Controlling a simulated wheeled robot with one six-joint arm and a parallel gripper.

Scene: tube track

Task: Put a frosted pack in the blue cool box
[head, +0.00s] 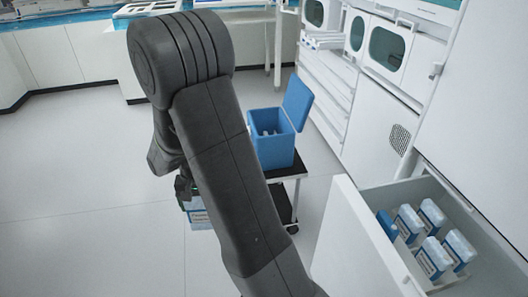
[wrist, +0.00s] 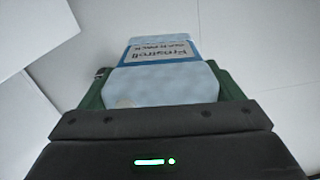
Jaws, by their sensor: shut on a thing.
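My gripper (head: 183,188) is shut on a frosted pack, a pale blue and white block with a blue-edged label; the held pack (head: 198,216) hangs below it in the head view. In the wrist view the held pack (wrist: 160,52) fills the space between the jaws. The blue cool box (head: 272,145) stands with its lid (head: 298,102) open, to the right of my gripper behind my arm. Some pale things show inside the box, too small to tell. My arm hides part of the gripper.
The cool box stands on a black-topped trolley (head: 289,172). An open white drawer (head: 352,245) at the lower right holds several packs (head: 432,257), with a blue one (head: 387,225) at its left. White cabinets line the right side. The floor at left is clear.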

